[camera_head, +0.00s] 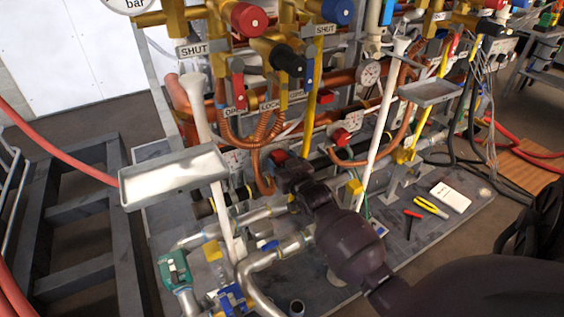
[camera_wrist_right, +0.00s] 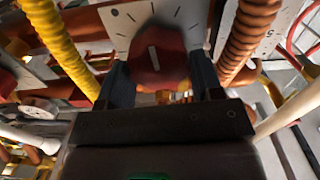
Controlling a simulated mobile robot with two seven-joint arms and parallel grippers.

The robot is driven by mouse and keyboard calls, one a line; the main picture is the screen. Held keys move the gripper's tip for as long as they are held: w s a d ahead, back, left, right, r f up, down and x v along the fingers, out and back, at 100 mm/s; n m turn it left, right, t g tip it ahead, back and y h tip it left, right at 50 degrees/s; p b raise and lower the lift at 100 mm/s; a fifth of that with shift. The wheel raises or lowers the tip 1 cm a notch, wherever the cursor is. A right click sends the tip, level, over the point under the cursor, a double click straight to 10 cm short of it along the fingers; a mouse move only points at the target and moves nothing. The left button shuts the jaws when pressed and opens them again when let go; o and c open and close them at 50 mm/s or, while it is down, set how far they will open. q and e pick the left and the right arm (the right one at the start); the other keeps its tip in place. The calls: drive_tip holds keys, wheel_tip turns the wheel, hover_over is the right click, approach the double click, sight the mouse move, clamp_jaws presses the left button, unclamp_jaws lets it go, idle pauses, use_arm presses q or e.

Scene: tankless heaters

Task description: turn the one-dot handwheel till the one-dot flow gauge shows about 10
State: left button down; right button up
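My right gripper (camera_head: 289,172) reaches into the pipework from the lower right in the head view. In the right wrist view its two dark fingers (camera_wrist_right: 160,80) stand on either side of a dark red round handwheel (camera_wrist_right: 160,55) with a white pointer line. A white plate (camera_wrist_right: 122,22) with black tick marks lies behind it. The fingers lie close to its rim; I cannot tell whether they press on it. In the head view a red part (camera_head: 279,155) shows just beyond the gripper. A round gauge (camera_head: 369,73) stands farther back. No dot marks or needle reading are legible. My left gripper is not in view.
Another red knob (camera_head: 341,136) on a white plate is to the right. A grey tray (camera_head: 175,174) on a white post stands left. A yellow hose (camera_wrist_right: 62,45) and a copper coil (camera_wrist_right: 250,35) flank my right gripper.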

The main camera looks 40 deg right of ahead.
drive_tip(key=shift+r+m+p, duration=0.25)
drive_tip(key=shift+m+p, duration=0.75)
drive_tip(key=shift+m, duration=0.1)
drive_tip(key=m+p, duration=0.1)
drive_tip(key=m, duration=0.1)
drive_tip(key=shift+d+f+m, duration=0.1)
drive_tip(key=shift+m, duration=0.2)
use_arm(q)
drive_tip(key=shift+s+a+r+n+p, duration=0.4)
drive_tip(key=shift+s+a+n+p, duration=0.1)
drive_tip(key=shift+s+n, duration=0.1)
use_arm(e)
drive_tip(key=shift+f+m, duration=0.15)
drive_tip(key=shift+m, duration=0.55)
drive_tip(key=shift+s+f, duration=0.1)
drive_tip(key=o, duration=0.7)
drive_tip(key=shift+c, duration=0.2)
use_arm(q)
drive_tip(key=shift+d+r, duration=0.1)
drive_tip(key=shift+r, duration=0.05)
